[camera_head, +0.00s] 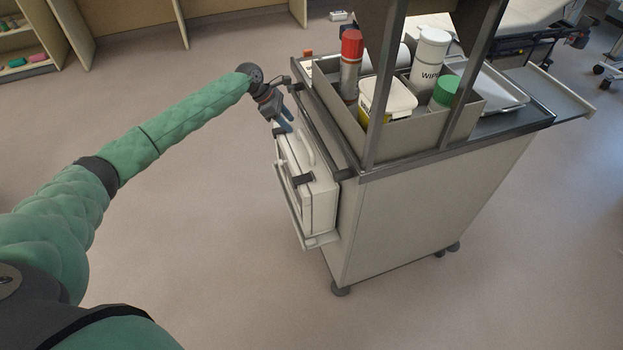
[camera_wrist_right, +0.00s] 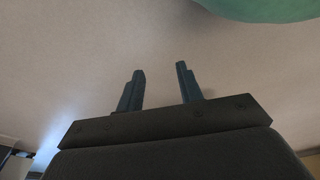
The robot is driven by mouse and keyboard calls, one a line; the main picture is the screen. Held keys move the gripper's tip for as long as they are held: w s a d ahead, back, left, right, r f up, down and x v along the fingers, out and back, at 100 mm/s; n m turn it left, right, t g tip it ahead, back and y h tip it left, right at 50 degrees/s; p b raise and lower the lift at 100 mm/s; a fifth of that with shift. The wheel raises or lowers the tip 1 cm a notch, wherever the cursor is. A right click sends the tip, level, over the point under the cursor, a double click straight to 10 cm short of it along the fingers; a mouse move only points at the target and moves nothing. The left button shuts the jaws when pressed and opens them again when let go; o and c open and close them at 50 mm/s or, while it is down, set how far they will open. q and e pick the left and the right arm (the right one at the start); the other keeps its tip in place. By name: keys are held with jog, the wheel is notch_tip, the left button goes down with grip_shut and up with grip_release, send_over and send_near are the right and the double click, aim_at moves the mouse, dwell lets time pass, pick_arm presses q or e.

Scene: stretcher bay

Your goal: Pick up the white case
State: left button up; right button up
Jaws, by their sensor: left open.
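The white case (camera_head: 318,196) stands upright in a shallow holder (camera_head: 318,241) on the left side of a grey cart. A light handle (camera_head: 305,146) shows along its top, and a dark latch sits on its front face. My left gripper (camera_head: 284,124) is open at the far top end of the case, by the handle. I cannot tell whether its fingers touch the case. My right gripper (camera_wrist_right: 160,88) shows only in the right wrist view, open and empty, with bare floor behind it.
The cart (camera_head: 425,215) carries a grey bin with a red-capped can (camera_head: 350,65), a wipes tub (camera_head: 430,58), a white tub (camera_head: 388,98) and a green-capped container (camera_head: 446,91). Dark posts rise from the cart. The floor left of the cart is clear. Shelves (camera_head: 28,45) stand far left.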

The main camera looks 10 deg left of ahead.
aim_at(297, 138)
pick_arm(q)
jog(key=shift+w+d+f, duration=0.15)
jog(key=shift+d+f, duration=0.25)
jog(key=shift+d, duration=0.05)
jog(key=p+x, duration=0.2)
jog(key=x, duration=0.1)
jog(key=shift+w+f+p, duration=0.15)
jog(key=shift+f+p, duration=0.25)
jog(key=shift+d+f, duration=0.15)
jog(key=shift+f, duration=0.35)
jog(key=c, duration=0.8)
grip_shut()
pick_arm(e)
jog(key=s+d+f, duration=0.2)
jog(key=s+f, duration=0.2)
jog(key=shift+d, duration=0.35)
jog(key=shift+s+f, duration=0.1)
jog(key=shift+s+a, duration=0.15)
jog(key=shift+a, duration=0.05)
